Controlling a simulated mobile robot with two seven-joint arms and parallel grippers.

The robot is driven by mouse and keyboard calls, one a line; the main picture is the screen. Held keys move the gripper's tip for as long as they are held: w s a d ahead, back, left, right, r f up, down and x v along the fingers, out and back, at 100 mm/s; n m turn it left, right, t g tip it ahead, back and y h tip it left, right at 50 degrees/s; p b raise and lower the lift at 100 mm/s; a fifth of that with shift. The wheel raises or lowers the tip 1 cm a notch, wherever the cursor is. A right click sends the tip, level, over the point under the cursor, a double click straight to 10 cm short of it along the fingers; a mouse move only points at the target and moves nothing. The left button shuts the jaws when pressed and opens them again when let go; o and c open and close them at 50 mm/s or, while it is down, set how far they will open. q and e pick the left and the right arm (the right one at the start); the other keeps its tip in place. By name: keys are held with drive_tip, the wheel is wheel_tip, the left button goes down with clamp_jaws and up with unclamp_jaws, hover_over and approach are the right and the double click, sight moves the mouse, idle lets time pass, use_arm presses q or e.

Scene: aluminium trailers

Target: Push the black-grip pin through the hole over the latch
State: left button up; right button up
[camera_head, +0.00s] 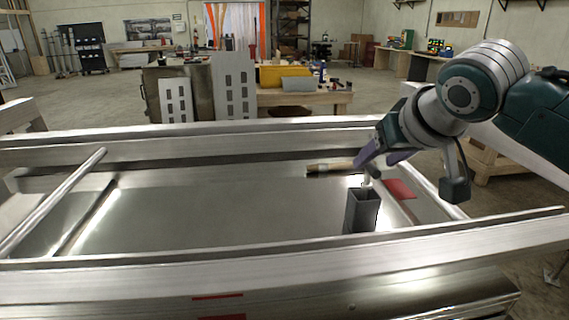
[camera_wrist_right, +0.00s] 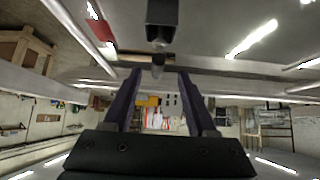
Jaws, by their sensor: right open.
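The black-grip pin (camera_head: 374,171) is at the top of a grey square tube (camera_head: 361,212) inside the trailer frame. Its black grip shows in the right wrist view (camera_wrist_right: 158,61), with bright metal between it and the tube (camera_wrist_right: 162,14). My right gripper (camera_head: 381,157) is open, its purple fingers around or just short of the grip, one on each side. In the right wrist view, gaps show between the grip and both fingers (camera_wrist_right: 159,73). The hole and the latch are too small to make out. My left gripper is not in view.
A wooden-handled tool (camera_head: 330,167) lies left of the right gripper. A red patch (camera_head: 400,189) is to the right of the tube. Aluminium trailer rails (camera_head: 250,265) run across the front and back. The trailer floor (camera_head: 200,212) left of the tube is clear.

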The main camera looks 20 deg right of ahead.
sight(374, 166)
drive_tip(key=shift+x, duration=2.85)
drive_tip(key=shift+s+d+f, duration=0.15)
drive_tip(key=shift+c, duration=0.3)
clamp_jaws()
